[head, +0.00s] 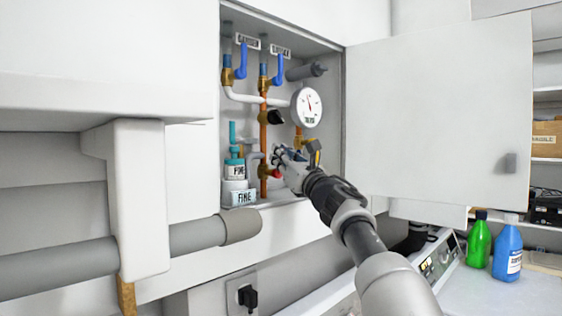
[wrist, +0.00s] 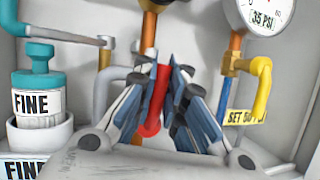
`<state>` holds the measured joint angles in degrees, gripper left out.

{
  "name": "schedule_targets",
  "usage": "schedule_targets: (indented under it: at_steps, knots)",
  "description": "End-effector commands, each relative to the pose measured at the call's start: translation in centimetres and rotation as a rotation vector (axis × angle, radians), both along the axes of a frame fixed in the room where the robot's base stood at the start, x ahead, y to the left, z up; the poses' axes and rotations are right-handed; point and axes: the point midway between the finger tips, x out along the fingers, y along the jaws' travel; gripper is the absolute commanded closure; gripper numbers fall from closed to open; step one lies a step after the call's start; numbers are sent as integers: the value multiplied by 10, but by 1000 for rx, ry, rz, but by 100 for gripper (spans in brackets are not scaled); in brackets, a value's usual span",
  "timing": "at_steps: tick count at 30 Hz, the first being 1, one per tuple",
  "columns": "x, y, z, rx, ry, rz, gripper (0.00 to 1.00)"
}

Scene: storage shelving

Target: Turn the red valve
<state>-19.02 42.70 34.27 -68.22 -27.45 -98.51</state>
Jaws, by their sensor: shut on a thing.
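The red valve (wrist: 153,112) shows in the wrist view as a red handle standing upright between my gripper's fingers. My gripper (wrist: 163,85) is shut on it, with one finger on each side. In the head view, a small red part of the valve (head: 277,174) shows low in the open wall cabinet, beside the copper pipe. My gripper (head: 278,155) reaches into the cabinet from the lower right and hides much of the area around the valve.
Blue lever handles (head: 241,60), a black knob (head: 276,117), a pressure gauge (head: 308,107) and a yellow lever (wrist: 262,92) surround the gripper. A teal-capped bottle (wrist: 38,92) labelled FINE stands at left. The cabinet door (head: 440,120) is open to the right.

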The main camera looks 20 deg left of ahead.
Motion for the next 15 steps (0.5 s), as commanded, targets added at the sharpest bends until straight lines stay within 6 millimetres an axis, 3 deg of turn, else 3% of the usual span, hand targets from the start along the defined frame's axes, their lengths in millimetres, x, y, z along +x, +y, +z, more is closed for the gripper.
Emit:
schedule_targets:
  at_steps: [15]
  knots:
    - [2, 0, 0, -52, -86, 0, 100]
